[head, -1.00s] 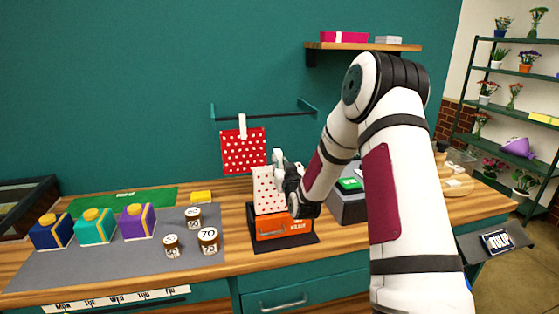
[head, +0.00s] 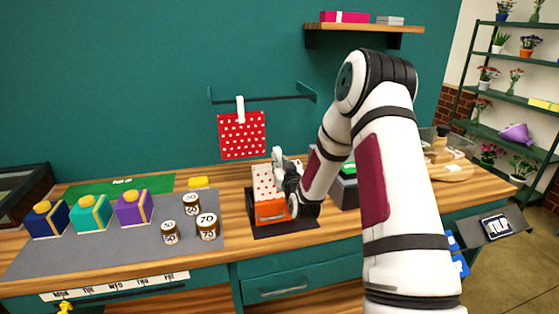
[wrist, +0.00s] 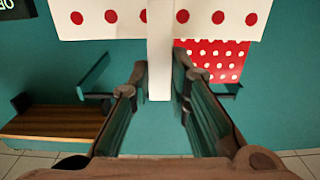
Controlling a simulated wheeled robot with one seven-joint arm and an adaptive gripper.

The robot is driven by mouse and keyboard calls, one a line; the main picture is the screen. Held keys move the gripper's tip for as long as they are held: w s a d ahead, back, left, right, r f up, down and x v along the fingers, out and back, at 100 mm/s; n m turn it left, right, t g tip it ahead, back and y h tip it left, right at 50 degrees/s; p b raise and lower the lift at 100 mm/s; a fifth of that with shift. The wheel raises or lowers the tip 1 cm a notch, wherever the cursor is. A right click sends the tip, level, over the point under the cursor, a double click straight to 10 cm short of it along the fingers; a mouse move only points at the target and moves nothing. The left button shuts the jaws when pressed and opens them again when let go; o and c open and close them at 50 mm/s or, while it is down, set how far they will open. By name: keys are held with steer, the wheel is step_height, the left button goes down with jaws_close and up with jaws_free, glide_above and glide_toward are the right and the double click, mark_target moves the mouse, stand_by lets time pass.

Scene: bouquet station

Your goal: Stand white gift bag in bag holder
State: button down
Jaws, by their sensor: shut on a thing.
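The white gift bag (head: 266,181) with red dots is upright at the orange bag holder (head: 271,212), which sits on a dark base on the counter. The bag's lower part is hidden behind the holder's orange front; whether it rests on the bottom cannot be seen. My gripper (head: 279,160) is at the bag's top right and is shut on its white strap. In the wrist view, the strap (wrist: 160,50) runs between the fingertips (wrist: 160,80), with the dotted bag (wrist: 90,18) at the top edge.
A red dotted bag (head: 242,136) hangs from a wall rail (head: 280,98) behind. Several jars (head: 206,227) and boxes (head: 134,207) stand on a grey mat to the left. A dark grey box (head: 345,192) stands close on the right.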

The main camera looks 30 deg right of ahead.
stand_by(0.4)
steer(key=c, duration=1.4)
jaws_free()
steer(key=v, duration=1.2)
